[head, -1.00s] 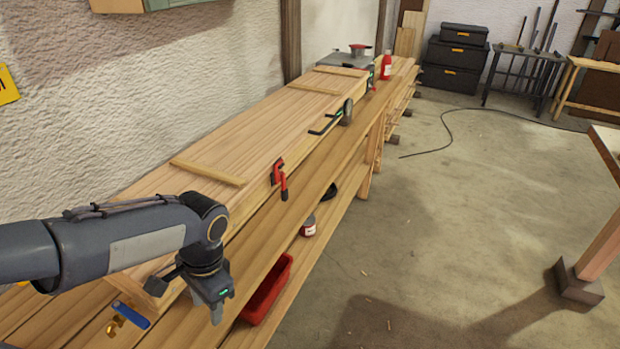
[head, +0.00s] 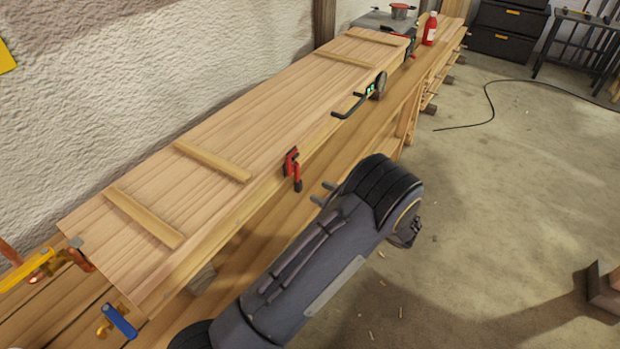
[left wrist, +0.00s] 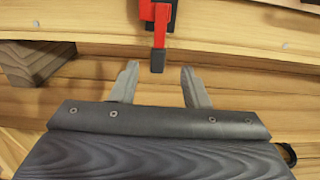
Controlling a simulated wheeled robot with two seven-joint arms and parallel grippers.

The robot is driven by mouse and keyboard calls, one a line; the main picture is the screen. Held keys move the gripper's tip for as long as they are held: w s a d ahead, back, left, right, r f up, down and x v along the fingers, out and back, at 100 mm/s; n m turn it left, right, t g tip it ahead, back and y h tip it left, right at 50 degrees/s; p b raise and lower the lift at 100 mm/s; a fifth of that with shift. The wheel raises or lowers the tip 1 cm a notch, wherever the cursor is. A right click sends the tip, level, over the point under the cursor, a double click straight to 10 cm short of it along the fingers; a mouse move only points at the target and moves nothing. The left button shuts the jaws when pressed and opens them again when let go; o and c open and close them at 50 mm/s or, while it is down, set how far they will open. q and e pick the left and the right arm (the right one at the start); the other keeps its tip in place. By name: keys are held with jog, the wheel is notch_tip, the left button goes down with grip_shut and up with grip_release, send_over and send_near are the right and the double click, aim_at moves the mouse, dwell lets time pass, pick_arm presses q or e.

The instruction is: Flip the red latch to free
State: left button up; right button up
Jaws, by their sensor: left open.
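The red latch (head: 292,168) is on the front edge of the wooden panel (head: 230,125), with its lever hanging down to a dark tip. In the left wrist view the latch (left wrist: 160,22) is at top centre, its lever pointing down toward the gap between my fingers. My left gripper (left wrist: 158,85) is open and empty, with one finger on each side of the line of the lever, just below its tip. In the head view my left arm hides most of the gripper; only the fingers (head: 322,194) show, close to the latch. My right gripper is not in view.
A black handle (head: 349,106) sticks out from the panel's front edge beyond the latch. A red bottle (head: 430,29) stands at the bench's far end. A blue-handled clamp (head: 118,321) and a yellow clamp (head: 28,270) are at the near end. The floor at right is mostly clear.

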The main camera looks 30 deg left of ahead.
aim_at(301, 183)
pick_arm(q)
jog(key=a, duration=0.3)
jog(key=a+p, duration=0.1)
jog(key=a, duration=0.3)
jog(key=shift+w, duration=0.2)
jog(key=shift+d, duration=0.1)
grip_shut()
